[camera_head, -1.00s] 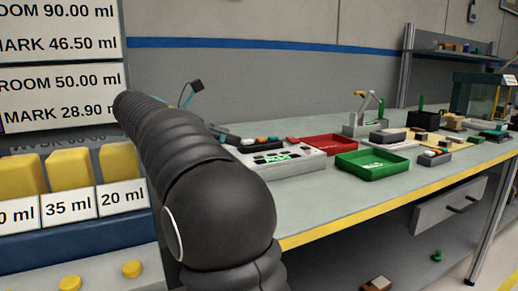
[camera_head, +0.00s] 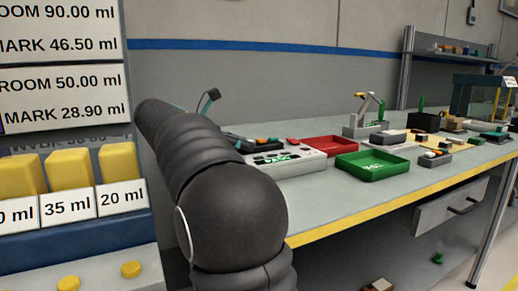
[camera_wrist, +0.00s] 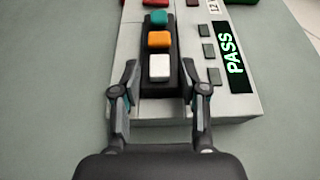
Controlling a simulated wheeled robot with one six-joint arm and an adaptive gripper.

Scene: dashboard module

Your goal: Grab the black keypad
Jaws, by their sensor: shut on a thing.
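The black keypad (camera_wrist: 160,90) is a dark strip with teal, orange and white keys in a row. In the wrist view it lies along the left part of a pale grey module (camera_wrist: 235,107). I cannot tell if it rests on the module or is slightly raised. My gripper (camera_wrist: 160,78) has one finger on each side of the keypad's near end, by the white key, and is shut on it. In the head view the keypad (camera_head: 266,146) shows just right of my arm, which hides most of the gripper.
The module has a green "PASS" display (camera_wrist: 235,55) and small dark buttons to the keypad's right. On the bench (camera_head: 330,195) are a red tray (camera_head: 332,145) and a green tray (camera_head: 372,166). Other small parts stand further right. The bench's front strip is clear.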

